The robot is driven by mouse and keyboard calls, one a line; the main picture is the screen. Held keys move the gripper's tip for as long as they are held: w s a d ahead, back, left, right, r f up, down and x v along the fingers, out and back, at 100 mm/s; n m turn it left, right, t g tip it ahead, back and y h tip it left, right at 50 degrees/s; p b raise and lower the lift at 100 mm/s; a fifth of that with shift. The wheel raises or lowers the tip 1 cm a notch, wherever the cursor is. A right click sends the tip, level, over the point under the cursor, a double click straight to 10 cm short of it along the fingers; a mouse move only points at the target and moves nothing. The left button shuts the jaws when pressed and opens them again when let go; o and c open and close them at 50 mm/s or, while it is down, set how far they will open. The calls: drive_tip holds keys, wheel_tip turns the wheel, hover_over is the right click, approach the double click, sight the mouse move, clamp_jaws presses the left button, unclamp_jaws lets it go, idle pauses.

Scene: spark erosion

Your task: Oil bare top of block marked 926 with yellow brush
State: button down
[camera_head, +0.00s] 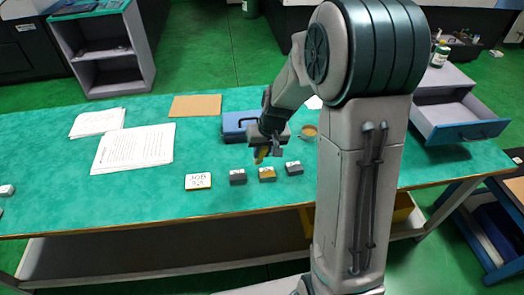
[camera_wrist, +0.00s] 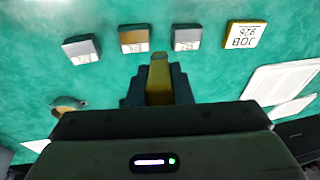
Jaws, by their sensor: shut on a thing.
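My gripper (camera_head: 268,142) is shut on the yellow brush (camera_wrist: 159,80), which points down; its yellow part also shows in the head view (camera_head: 261,155). It hangs just behind the row of blocks, apart from them. The middle block (camera_head: 267,174) has a yellow-brown top. In the wrist view, which is turned round, these are the grey block (camera_wrist: 187,38), grey block (camera_wrist: 82,49) and brownish block (camera_wrist: 134,40); their white number labels are too small to read surely. A card (camera_head: 198,181) reads JOB 926.
A small round cup (camera_head: 308,131) with brownish contents stands right of my gripper. A blue box (camera_head: 236,126) with a dark handle stands behind it. Papers (camera_head: 133,148) and a brown board (camera_head: 195,106) lie left and behind.

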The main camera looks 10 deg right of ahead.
drive_tip(key=shift+r, duration=0.45)
drive_tip(key=shift+f, duration=0.1)
drive_tip(key=d+f+b, duration=0.1)
drive_tip(key=f, duration=0.1)
drive_tip(key=d+f+b, duration=0.1)
drive_tip(key=f, duration=0.2)
drive_tip(key=d+f+b, duration=0.1)
drive_tip(key=f+b, duration=0.1)
drive_tip(key=f, duration=0.1)
drive_tip(key=shift+s+d, duration=0.1)
drive_tip(key=shift+d, duration=0.3)
drive_tip(key=shift+a+b, duration=0.6)
drive_tip(key=shift+a, duration=1.3)
drive_tip(key=shift+r+p, duration=2.75)
drive_tip(key=shift+r, duration=1.4)
